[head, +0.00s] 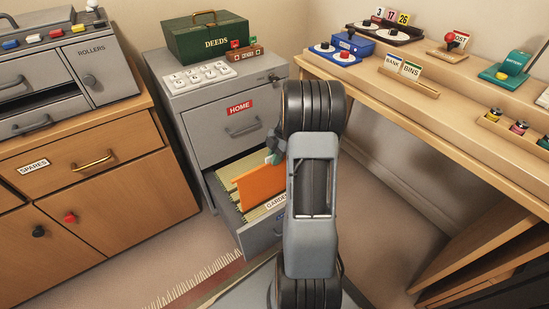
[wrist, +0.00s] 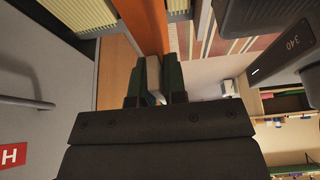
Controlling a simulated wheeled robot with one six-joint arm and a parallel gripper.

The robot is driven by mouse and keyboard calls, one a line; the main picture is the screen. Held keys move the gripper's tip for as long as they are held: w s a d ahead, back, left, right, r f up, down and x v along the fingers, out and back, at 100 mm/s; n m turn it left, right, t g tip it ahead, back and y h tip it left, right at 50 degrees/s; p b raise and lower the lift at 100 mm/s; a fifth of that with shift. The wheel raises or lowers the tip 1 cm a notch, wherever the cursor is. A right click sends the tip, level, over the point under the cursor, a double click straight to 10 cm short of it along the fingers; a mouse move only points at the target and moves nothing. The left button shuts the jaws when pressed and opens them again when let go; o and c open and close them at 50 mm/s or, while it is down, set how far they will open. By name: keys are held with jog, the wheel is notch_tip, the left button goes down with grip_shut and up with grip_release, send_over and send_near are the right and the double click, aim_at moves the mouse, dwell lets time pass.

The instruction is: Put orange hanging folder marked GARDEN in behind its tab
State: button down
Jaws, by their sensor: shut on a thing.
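The orange hanging folder (head: 258,187) is upright over the open lower drawer (head: 262,236) of the grey cabinet, in line with the cream folders. Its lower edge is hidden among them, so I cannot tell how deep it sits. My gripper (head: 274,157) is shut at the folder's upper right corner. In the wrist view the orange folder (wrist: 143,22) runs away from my gripper (wrist: 154,82), with a pale piece between the green fingers. A GARDEN tab (head: 277,203) shows in front of the orange folder, partly hidden by my arm.
Cream folders (head: 226,172) fill the drawer. The closed HOME drawer (head: 241,124) is just above and behind. A green DEEDS box (head: 213,38) and a white number tray (head: 199,76) stand on the cabinet. A wooden desk (head: 440,75) is at right, a wooden cupboard (head: 85,165) at left.

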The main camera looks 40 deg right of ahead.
dwell(0.4)
jog(key=b, duration=0.8)
send_over(275, 191)
jog(key=shift+w+d+f, duration=0.1)
jog(key=shift+w+f, duration=0.05)
jog(key=shift+f, duration=2.75)
jog(key=shift+w+f, duration=0.1)
jog(key=shift+f, duration=7.15)
jog(key=c, duration=1.1)
grip_release()
jog(key=p+v, duration=0.5)
jog(key=v, duration=0.9)
jog(key=shift+p, duration=0.4)
jog(key=shift+w, duration=0.1)
